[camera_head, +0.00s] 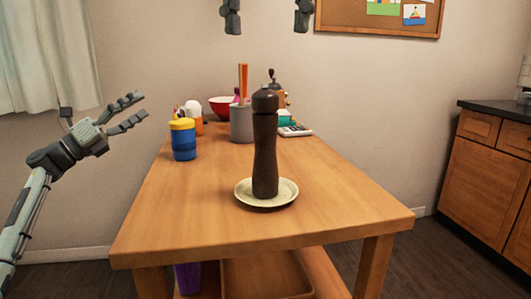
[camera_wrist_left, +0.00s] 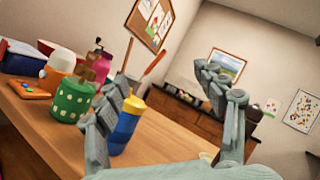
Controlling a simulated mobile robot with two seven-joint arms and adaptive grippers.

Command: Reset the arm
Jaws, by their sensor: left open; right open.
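My left gripper (camera_head: 140,106) is left of the wooden table in the head view, open and empty, with its fingers pointing right. Its spread fingers also show in the left wrist view (camera_wrist_left: 162,73), with nothing between them. Two dark fingers of my right gripper (camera_head: 267,27) hang down at the top edge of the head view, wide apart and empty. The rest of that gripper is out of frame. A dark brown pepper mill (camera_head: 265,150) stands upright on a pale plate (camera_head: 243,193) on the table.
The wooden table (camera_head: 190,215) is clear at its front. A blue jar with a yellow lid (camera_head: 183,142), a grey utensil holder (camera_head: 241,125), a red bowl (camera_head: 221,105) and other items stand towards the back. Wooden cabinets (camera_head: 490,175) are at the right.

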